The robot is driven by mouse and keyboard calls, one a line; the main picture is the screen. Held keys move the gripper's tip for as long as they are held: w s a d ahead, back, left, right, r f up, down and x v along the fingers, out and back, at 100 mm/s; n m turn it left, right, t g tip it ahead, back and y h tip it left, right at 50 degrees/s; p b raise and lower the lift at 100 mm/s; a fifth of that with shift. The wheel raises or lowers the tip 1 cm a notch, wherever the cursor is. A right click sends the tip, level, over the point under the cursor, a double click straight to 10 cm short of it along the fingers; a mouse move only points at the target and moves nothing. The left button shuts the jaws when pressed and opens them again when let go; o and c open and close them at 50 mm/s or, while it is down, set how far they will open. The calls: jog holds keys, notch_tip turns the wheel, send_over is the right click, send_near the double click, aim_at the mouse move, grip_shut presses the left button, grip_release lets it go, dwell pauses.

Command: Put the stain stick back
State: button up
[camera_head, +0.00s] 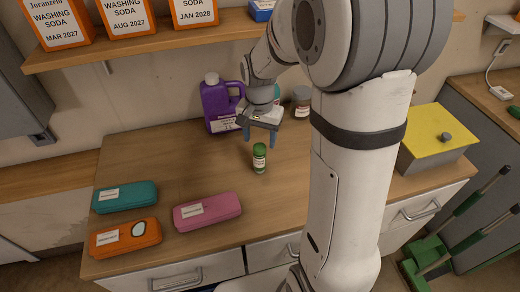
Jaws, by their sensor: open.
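A small green cylinder with a pale label (259,157) stands upright on the wooden counter; it looks like the stain stick, though its label is too small to read. My gripper (260,136) is open and points down, with its two blue-tipped fingers apart. In the picture it is just above and behind the green cylinder, and nothing shows between the fingers. Three closed cases lie on the counter to the left: teal (125,197), orange (125,237) and pink (207,211).
A purple jug (217,104) stands behind my gripper, near the wall, and a small brown jar (301,102) stands to its right. A yellow-lidded box (437,137) is at the right. A shelf (150,49) with washing soda boxes hangs above. The counter's left rear is clear.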

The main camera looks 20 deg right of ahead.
notch_tip(320, 180, up, 3)
jog(key=shift+r, duration=0.1)
jog(key=s+r+n+t, duration=0.1)
jog(key=s+r+n, duration=0.2)
jog(key=s, duration=0.5)
jog(key=s+r+n+t, duration=0.2)
jog(key=s+n, duration=0.2)
jog(key=s, duration=0.5)
jog(key=shift+r, duration=0.4)
jog(key=shift+d, duration=0.1)
jog(key=shift+c, duration=0.2)
